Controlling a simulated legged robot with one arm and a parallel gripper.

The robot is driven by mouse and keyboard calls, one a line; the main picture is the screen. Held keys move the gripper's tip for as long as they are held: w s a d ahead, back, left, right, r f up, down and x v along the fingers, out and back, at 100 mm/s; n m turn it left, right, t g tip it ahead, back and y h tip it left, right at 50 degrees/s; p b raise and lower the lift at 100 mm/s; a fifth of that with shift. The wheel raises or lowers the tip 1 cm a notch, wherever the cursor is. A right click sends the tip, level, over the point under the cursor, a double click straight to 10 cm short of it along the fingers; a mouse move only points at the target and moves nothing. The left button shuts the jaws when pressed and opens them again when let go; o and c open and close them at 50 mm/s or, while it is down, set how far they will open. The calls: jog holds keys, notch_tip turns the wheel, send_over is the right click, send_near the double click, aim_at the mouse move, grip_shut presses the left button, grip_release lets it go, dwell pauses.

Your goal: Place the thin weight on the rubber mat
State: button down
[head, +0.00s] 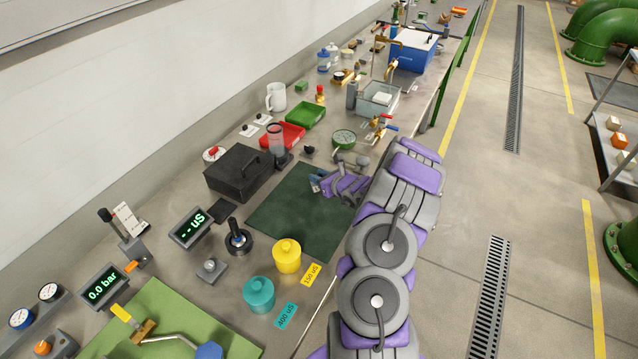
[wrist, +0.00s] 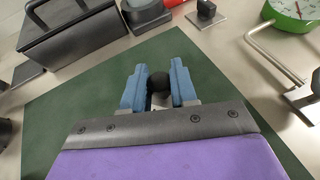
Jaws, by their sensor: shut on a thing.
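The dark green rubber mat (head: 283,222) lies flat on the bench, and it fills much of the wrist view (wrist: 65,115). My gripper (head: 316,184) is over the mat's right part, near its far right side. In the wrist view, its two blue fingers (wrist: 158,70) are shut on a dark round knob (wrist: 158,82). What is below the knob is hidden, so I cannot tell the held thing's full shape or whether it touches the mat. A yellow knobbed cylinder (head: 286,257) and a teal one (head: 259,294) stand on the bench near the mat's front left side.
A black lidded box (head: 237,173) stands left of the mat. A black-handled round piece (head: 238,241) stands by the mat's near left corner. A green gauge (head: 344,139) and a red tray (head: 283,136) are beyond it. The mat's visible surface is clear.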

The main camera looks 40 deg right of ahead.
jog(key=f, duration=0.2)
jog(key=shift+d+f, duration=0.4)
jog(key=shift+d, duration=0.15)
jog(key=c, duration=0.9)
grip_release()
jog(key=shift+a, duration=0.25)
